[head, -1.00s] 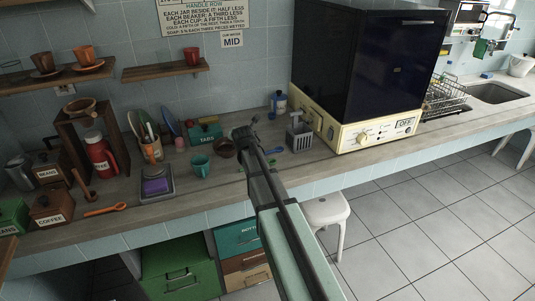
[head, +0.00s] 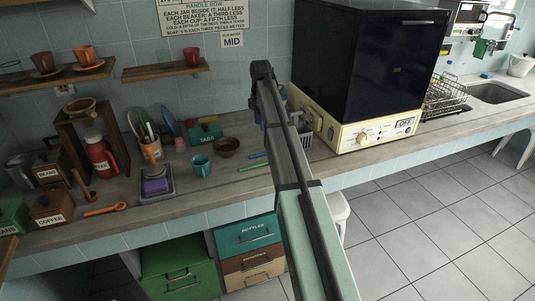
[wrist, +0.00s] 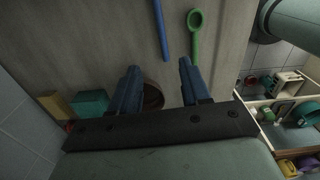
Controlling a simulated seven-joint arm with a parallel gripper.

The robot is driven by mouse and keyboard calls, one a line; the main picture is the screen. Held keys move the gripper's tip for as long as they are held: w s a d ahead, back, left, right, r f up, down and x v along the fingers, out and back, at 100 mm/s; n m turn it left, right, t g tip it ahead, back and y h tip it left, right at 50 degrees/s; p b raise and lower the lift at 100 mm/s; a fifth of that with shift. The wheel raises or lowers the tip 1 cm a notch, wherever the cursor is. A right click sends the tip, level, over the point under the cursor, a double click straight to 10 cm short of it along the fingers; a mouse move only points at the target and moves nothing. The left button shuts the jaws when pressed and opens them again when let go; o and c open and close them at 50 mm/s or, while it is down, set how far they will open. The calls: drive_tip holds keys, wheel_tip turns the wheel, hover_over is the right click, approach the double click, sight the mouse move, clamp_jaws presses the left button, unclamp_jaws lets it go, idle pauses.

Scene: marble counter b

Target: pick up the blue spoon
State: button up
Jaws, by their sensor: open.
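The blue spoon (head: 258,155) lies on the counter. In the head view only its left end shows beside my arm; the rest is hidden behind the arm. In the wrist view a blue shaft (wrist: 161,30) shows at the top, running out of frame. My gripper (wrist: 159,64) is open and empty, with the blue shaft's near end beyond the gap between its fingers. In the head view the gripper (head: 262,72) is raised above the counter, in front of the tiled wall.
A green utensil (head: 254,167) with a ring-like end lies beside the blue spoon. A brown bowl (head: 227,147) and a teal mug (head: 200,166) stand to the left. The oven (head: 365,80) stands close on the right, with a grey caddy (head: 304,136) partly behind my arm.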

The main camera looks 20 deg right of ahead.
wheel_tip(320, 180, down, 8)
drive_tip(key=shift+f, duration=0.2)
drive_tip(key=shift+s+f, duration=0.2)
drive_tip(key=shift+f, duration=2.4)
clamp_jaws()
